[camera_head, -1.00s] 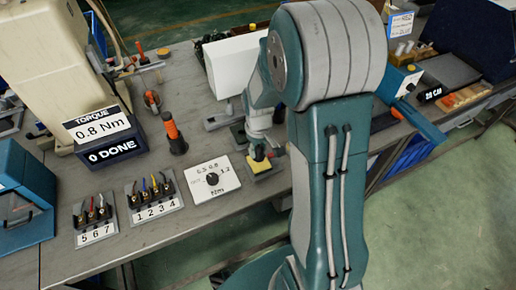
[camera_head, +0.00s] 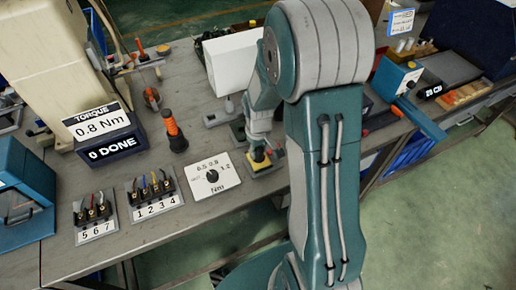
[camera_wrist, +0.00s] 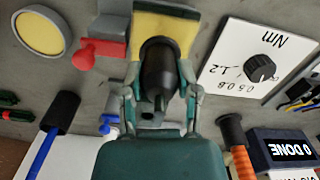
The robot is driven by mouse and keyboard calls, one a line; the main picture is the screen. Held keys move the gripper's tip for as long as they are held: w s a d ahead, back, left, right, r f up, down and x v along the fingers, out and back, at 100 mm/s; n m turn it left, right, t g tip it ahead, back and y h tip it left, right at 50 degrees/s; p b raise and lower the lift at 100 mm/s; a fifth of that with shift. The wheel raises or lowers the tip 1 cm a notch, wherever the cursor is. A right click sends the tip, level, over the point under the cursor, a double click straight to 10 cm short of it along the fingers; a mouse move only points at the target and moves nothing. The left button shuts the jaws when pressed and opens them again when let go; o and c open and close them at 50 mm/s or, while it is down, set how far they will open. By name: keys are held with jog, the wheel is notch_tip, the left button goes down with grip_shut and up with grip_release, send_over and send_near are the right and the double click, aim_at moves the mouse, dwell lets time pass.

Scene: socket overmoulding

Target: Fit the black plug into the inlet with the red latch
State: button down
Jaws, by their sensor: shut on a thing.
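My gripper (camera_wrist: 158,100) is shut on the black plug (camera_wrist: 158,68) in the wrist view, one finger on each side of it. The plug's far end lies over a yellow pad (camera_wrist: 165,28) on a grey block, and I cannot tell whether they touch. A red latch-like part (camera_wrist: 98,52) with a grey piece stands just left of the pad. I cannot make out the inlet's opening. In the head view my gripper (camera_head: 258,149) is low over the yellow pad (camera_head: 261,163), near the bench's front edge, and the plug is too small to make out clearly.
A white dial panel (camera_head: 214,176) lies left of my gripper. A white board (camera_head: 233,62) stands behind. In the wrist view, a round yellow disc (camera_wrist: 40,33) and a blue-handled tool (camera_wrist: 50,135) lie at left.

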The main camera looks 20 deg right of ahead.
aim_at(258, 148)
jog(key=shift+f, duration=0.3)
jog(key=shift+c, duration=1.3)
grip_release()
notch_tip(258, 148, up, 11)
jog(key=shift+w+f, duration=0.1)
jog(key=shift+f, duration=0.05)
jog(key=shift+r, duration=0.6)
